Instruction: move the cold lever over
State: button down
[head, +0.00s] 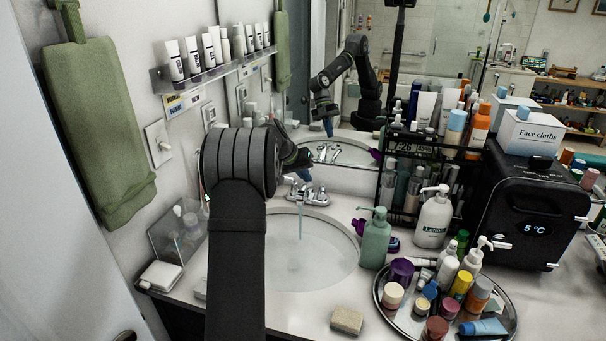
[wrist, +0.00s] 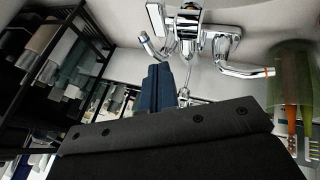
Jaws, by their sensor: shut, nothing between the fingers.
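The chrome faucet (head: 308,195) stands at the back of the sink, and a thin stream of water (head: 300,222) falls into the basin. In the wrist view the faucet body (wrist: 188,30) is at the top. The lever on its left (wrist: 150,47) has no red band, so it appears to be the cold one; the other lever (wrist: 240,70) has a red-orange band. My gripper (head: 304,174) is above the faucet. In the wrist view its blue fingers (wrist: 159,72) are shut and empty, close below the left lever; I cannot tell whether they touch.
A green pump bottle (head: 376,238) stands right of the sink, near a round tray (head: 497,327) of bottles and jars. A black rack (head: 400,217) and a black mini fridge (head: 530,215) stand behind. A soap bar (head: 347,320) lies at the front. A mirror backs the counter.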

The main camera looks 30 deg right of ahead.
aim_at(321, 190)
jog(key=x, duration=0.6)
jog(key=shift+s+d+n+t, duration=0.1)
jog(key=shift+s+n+t, duration=0.2)
jog(key=shift+n, duration=0.1)
dwell(0.3)
jog(key=shift+s+d+n+t, duration=0.4)
jog(key=shift+s+n+t, duration=0.1)
jog(key=shift+n, duration=0.4)
jog(key=shift+s+d+n+t+y, duration=0.3)
jog(key=shift+d+n+t, duration=0.05)
jog(key=shift+d+n, duration=0.4)
jog(key=shift+s+d+n+t+y, duration=0.3)
jog(key=shift+s+d+n+t, duration=0.1)
jog(key=shift+d+n, duration=0.35)
jog(key=shift+s+d+n+t+y, duration=0.25)
jog(key=shift+d+n+t+y, duration=0.1)
jog(key=shift+d+n, duration=0.4)
jog(key=s+d+v, duration=0.1)
jog(key=v, duration=0.8)
jog(key=shift+s+r, duration=0.2)
jog(key=shift+r, duration=0.25)
